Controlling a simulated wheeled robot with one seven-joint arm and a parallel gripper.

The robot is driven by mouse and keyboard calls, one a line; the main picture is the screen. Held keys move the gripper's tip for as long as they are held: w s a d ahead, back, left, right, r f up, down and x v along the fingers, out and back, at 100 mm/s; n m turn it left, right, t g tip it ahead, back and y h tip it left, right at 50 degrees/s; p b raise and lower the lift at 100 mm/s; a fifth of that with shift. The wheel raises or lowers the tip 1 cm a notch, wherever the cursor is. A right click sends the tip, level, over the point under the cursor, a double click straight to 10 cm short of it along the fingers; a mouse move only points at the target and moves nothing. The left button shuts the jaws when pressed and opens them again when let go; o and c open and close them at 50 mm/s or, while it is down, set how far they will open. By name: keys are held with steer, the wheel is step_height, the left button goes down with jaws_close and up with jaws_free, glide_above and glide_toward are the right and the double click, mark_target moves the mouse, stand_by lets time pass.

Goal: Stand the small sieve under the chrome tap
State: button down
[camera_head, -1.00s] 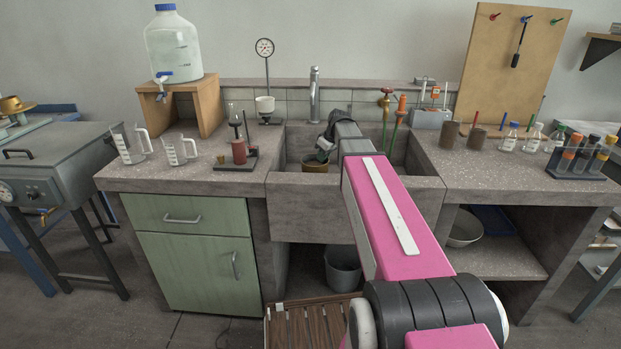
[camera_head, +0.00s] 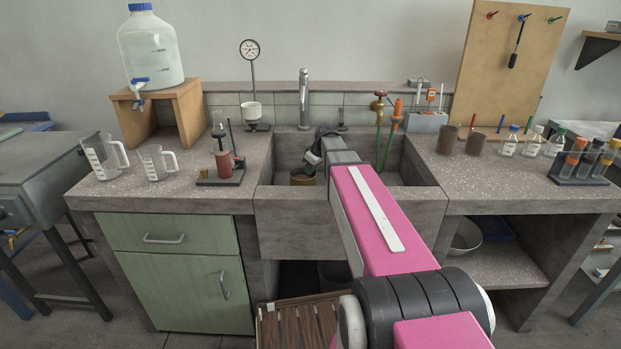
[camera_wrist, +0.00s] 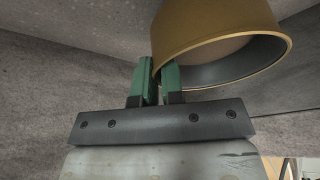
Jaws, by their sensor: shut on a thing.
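The small sieve (camera_head: 302,178) is a short brass ring inside the concrete sink (camera_head: 410,205). My gripper (camera_head: 314,163) is shut on the sieve's wall. In the wrist view the green fingers (camera_wrist: 158,75) pinch the edge of the brass sieve (camera_wrist: 215,30), and its hollow grey inside shows. I cannot tell whether the sieve touches the sink floor. The chrome tap (camera_head: 304,98) stands upright behind the sink's back edge. The sieve appears below it in the picture, nearer to me.
A red-handled valve with a green hose (camera_head: 379,118) stands at the sink's back right. Brown pots (camera_head: 447,138) and bottles are on the right. A slatted wooden crate (camera_head: 300,322) lies below in front.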

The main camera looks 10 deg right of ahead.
mark_target(311, 177)
steer(key=shift+f, duration=1.8)
steer(key=shift+f, duration=0.1)
steer(key=c, duration=1.2)
jaws_free()
steer(key=shift+c, duration=0.2)
steer(key=v, duration=1.2)
